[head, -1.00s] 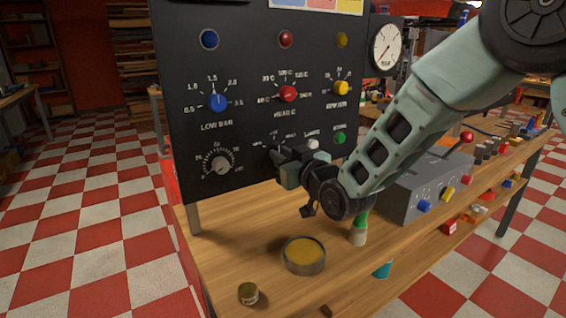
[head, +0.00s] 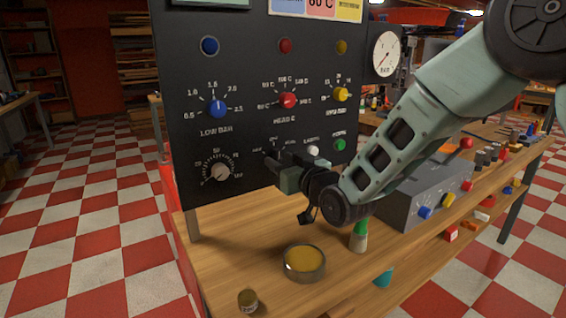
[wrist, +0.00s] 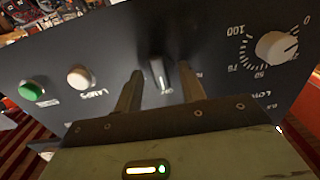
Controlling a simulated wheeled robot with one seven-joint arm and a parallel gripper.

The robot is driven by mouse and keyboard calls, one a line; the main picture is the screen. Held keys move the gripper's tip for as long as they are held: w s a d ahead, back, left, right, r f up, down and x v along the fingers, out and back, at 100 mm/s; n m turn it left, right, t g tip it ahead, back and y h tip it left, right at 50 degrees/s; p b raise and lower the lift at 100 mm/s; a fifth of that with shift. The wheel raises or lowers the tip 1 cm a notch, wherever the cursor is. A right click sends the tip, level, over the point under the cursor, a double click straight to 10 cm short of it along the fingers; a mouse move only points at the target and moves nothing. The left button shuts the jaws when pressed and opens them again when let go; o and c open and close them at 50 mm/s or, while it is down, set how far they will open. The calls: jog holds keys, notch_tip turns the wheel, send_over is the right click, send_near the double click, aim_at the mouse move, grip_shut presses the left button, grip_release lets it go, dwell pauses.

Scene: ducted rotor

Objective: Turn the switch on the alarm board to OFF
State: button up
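The black alarm board (head: 182,130) stands upright at the back of the wooden bench. Its small switch, a dark knob with a pale grey pointer face (wrist: 160,74), shows in the wrist view, where the board appears upside down. My gripper (head: 274,164) is at the board's lower middle in the head view and hides the switch there. In the wrist view my gripper (wrist: 160,82) is open, one finger on each side of the switch. I cannot tell whether either finger touches it. The switch's labels are mostly hidden or too small to read.
A white button (head: 313,151) and green button (head: 339,145) sit close right of my gripper. A round tin (head: 304,264) and a grey control box (head: 408,211) are on the bench.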

jog(key=b+v, duration=0.2)
jog(key=v, duration=1.5)
jog(key=shift+s+b, duration=0.2)
jog(key=shift+b, duration=0.15)
jog(key=shift+d, duration=0.15)
jog(key=s+f+g+h, duration=0.5)
jog(key=s+f+g, duration=0.3)
jog(key=s+f, duration=0.15)
jog(key=s+d+g+h, duration=0.2)
jog(key=s+d+g, duration=0.1)
jog(key=s, duration=0.4)
jog(key=s+d+g+h, duration=0.2)
jog(key=s+d+g, duration=0.15)
jog(key=s, duration=0.35)
notch_tip(320, 180, up, 14)
jog(key=s+p, duration=0.1)
jog(key=p, duration=1.3)
jog(key=shift+a+n+p, duration=0.2)
jog(key=shift+n+p, duration=0.1)
jog(key=shift+n, duration=0.1)
jog(key=shift+s+f+g, duration=0.1)
jog(key=shift+g, duration=0.15)
